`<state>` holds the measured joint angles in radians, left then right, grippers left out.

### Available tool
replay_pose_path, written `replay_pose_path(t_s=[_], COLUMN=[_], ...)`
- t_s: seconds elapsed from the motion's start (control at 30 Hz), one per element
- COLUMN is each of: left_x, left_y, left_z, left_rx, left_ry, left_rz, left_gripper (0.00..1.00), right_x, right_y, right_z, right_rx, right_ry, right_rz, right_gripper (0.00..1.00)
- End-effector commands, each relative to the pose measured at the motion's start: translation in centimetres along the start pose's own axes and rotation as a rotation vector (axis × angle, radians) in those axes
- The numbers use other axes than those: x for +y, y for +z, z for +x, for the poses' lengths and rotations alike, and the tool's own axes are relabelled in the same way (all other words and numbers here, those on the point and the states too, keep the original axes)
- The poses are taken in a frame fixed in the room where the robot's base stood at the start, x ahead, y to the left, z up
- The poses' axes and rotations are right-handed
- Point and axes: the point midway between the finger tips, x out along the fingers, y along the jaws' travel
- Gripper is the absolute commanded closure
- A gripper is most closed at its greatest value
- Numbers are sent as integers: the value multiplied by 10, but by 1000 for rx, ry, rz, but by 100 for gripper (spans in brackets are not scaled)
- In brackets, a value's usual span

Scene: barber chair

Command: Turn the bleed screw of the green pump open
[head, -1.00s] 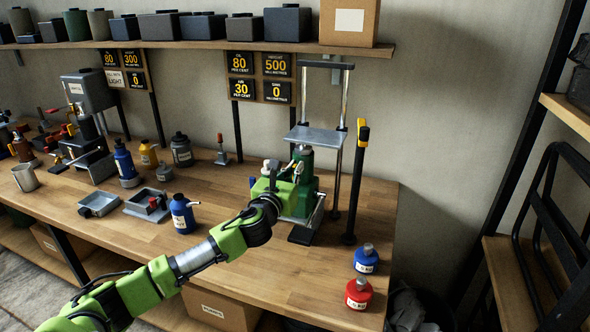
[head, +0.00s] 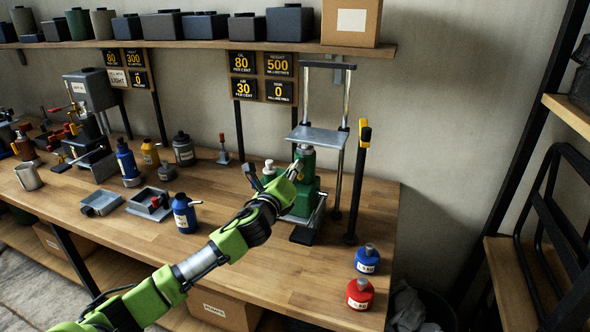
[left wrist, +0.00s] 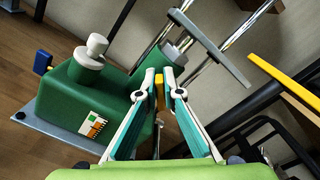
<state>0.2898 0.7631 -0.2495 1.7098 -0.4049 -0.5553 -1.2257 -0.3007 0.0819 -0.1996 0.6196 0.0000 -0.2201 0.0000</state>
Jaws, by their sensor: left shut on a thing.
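The green pump (head: 304,203) stands on the bench under a grey plate between two chrome posts. In the left wrist view, its green body (left wrist: 60,112) fills the left side, with a pale knob (left wrist: 97,44) on top and a small label. My left gripper (head: 297,168) is at the upper part of the pump in the head view. In the left wrist view, its two fingers (left wrist: 161,86) are closed around a small yellow part (left wrist: 159,92) at the pump's side. The fingers hide much of that part, so I cannot tell its turn angle. My right gripper is out of view.
A black post with a yellow top (head: 364,134) stands right of the pump. A blue bottle (head: 184,214) stands left of the arm. The bench front is clear.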

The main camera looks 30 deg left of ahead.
Motion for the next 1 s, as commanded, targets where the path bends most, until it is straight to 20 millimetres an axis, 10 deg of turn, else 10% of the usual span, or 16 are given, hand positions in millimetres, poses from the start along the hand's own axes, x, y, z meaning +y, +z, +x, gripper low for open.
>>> replay_pose_path(t_s=[1.0], left_x=[9], left_y=[-4], left_z=[0], left_rx=[1], left_ry=[2], left_rz=[-778], left_gripper=[100], right_x=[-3], right_y=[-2], right_z=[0], right_rx=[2], right_ry=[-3], right_rz=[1], right_gripper=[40])
